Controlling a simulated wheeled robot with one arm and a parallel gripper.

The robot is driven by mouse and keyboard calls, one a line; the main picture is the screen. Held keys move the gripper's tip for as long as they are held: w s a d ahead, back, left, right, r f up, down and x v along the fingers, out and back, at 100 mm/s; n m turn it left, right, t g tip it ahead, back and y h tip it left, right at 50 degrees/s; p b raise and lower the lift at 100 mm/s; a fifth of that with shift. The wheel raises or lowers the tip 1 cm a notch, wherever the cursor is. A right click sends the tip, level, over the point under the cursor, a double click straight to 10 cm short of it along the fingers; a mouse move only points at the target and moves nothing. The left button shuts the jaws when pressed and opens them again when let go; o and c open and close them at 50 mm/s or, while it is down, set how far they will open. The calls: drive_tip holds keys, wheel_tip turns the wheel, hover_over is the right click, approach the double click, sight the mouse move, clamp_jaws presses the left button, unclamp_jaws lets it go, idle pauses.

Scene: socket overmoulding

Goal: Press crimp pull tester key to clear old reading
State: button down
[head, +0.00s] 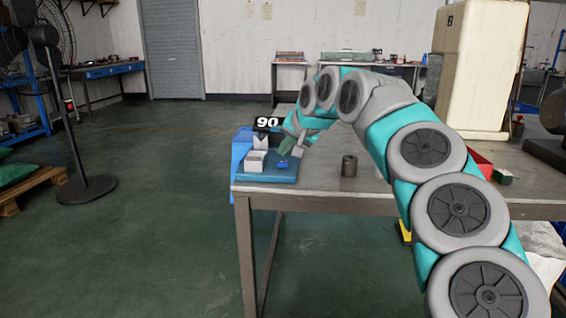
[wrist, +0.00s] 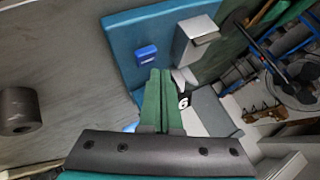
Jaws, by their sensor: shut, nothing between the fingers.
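The crimp pull tester (head: 268,178) is a blue base with pale grey blocks, standing at the table's left end. Its dark display (head: 267,124) reads 90. The key (head: 283,164) is a small blue block on the base's right part. In the wrist view the key (wrist: 146,54) lies just beyond and slightly left of the fingertips. My gripper (wrist: 160,72) is shut and empty, its green fingers side by side. It hangs over the tester, close to the key. I see a gap in the picture between fingertips and key; whether they touch is unclear.
A dark hollow cylinder (head: 349,165) stands on the table (head: 320,184) right of the tester. A red bin (head: 479,163) and a small green box (head: 503,177) lie farther right, beyond my arm. The tabletop between tester and cylinder is bare.

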sight(284, 164)
drive_tip(key=shift+f, duration=0.2)
drive_tip(key=shift+f+b, duration=0.25)
drive_tip(key=shift+b, duration=0.2)
drive_tip(key=shift+f+b, duration=0.5)
drive_tip(key=shift+f, duration=0.05)
idle(0.7)
drive_tip(key=shift+r, duration=0.1)
drive_tip(key=shift+r+p, duration=0.7)
drive_tip(key=shift+r, duration=0.2)
wheel_tip(284, 164, up, 5)
drive_tip(key=p, duration=0.3)
drive_tip(key=shift+f+p, duration=0.1)
drive_tip(key=shift+p, duration=0.3)
idle(0.4)
